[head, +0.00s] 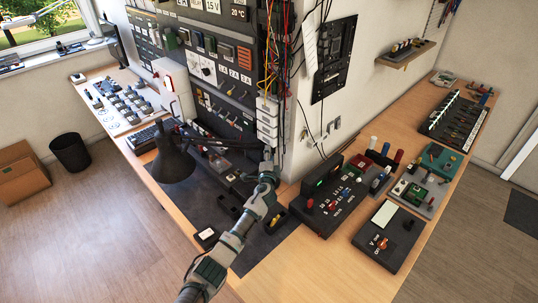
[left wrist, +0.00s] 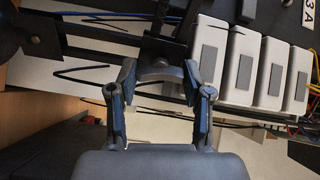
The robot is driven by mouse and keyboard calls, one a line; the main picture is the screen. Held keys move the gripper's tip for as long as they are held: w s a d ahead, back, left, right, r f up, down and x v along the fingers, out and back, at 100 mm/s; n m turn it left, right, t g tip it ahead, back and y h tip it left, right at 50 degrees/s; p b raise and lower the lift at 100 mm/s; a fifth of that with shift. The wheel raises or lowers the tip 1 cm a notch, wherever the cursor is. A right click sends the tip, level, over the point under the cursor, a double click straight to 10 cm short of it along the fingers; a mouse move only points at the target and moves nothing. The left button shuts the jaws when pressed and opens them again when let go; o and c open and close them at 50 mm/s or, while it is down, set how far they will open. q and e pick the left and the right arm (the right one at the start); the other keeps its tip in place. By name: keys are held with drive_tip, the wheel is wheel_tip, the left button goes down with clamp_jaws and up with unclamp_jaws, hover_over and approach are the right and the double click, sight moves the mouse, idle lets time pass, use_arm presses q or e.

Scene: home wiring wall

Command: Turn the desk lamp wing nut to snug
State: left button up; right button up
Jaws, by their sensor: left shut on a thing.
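The black desk lamp (head: 174,163) hangs its shade over the left side of the bench corner. Its thin arm runs right toward the corner of the wall. My left gripper (head: 267,163) reaches in from the bottom, its tip at the far end of that arm. In the left wrist view, the two fingers of my left gripper (left wrist: 158,80) stand either side of a grey, curved piece, which I take for the wing nut (left wrist: 158,72). They are shut on it. A dark bracket shows just behind it. How tight the nut is cannot be told. My right gripper is not in view.
White boxes (left wrist: 242,65) in a row sit close right of the fingers, with coloured wires beyond. A dark mat (head: 275,248) lies under my arm. A black power unit (head: 328,203) stands just right of it. Small dark trays lie by the forearm.

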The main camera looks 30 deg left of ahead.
use_arm(q)
drive_tip(key=shift+s+f+m, duration=0.1)
drive_tip(key=shift+f+m, duration=0.35)
drive_tip(key=shift+m, duration=0.55)
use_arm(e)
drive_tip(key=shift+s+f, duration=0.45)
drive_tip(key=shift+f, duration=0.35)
use_arm(q)
drive_tip(key=shift+p, duration=0.3)
drive_tip(key=o, duration=1.2)
drive_tip(key=shift+c, duration=0.2)
drive_tip(key=shift+r, duration=0.1)
drive_tip(key=shift+r, duration=0.1)
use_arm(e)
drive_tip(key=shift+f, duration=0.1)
use_arm(q)
drive_tip(key=v, duration=1.1)
drive_tip(key=shift+s, duration=0.35)
drive_tip(key=shift+d, duration=0.1)
